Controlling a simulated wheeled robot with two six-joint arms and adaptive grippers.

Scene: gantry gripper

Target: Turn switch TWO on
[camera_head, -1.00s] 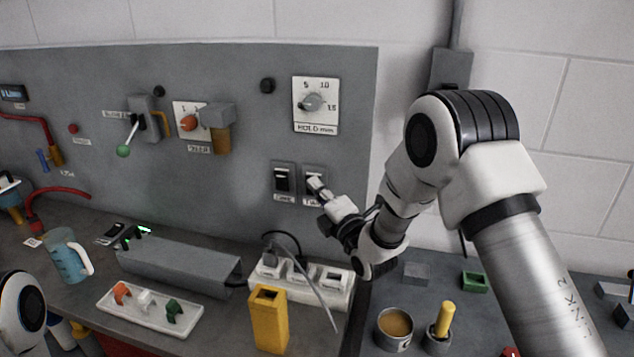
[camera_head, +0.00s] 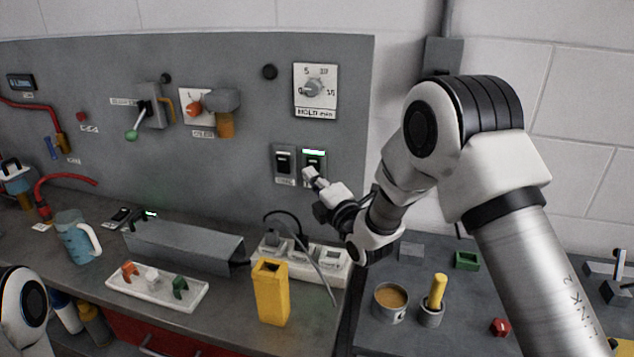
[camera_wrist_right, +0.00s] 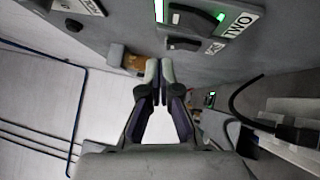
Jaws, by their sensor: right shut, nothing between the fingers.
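Switch TWO (camera_head: 314,157) is the right one of a pair of rocker switches on the grey panel. A green strip glows along its top. In the right wrist view switch TWO (camera_wrist_right: 197,19) shows beside its "TWO" label, with green light at its edge. My right gripper (camera_head: 309,173) is shut and empty, its tips just below the switch and partly over its lower part. In the right wrist view the right gripper (camera_wrist_right: 159,64) points at the panel, a little apart from the switch. My left gripper is out of view; part of my left arm shows at the lower left.
The other switch (camera_head: 284,162) is unlit, left of switch TWO. A HOLD dial (camera_head: 315,90) sits above. A white power strip (camera_head: 300,262), a yellow box (camera_head: 271,292) and a grey trough (camera_head: 185,248) stand below on the bench.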

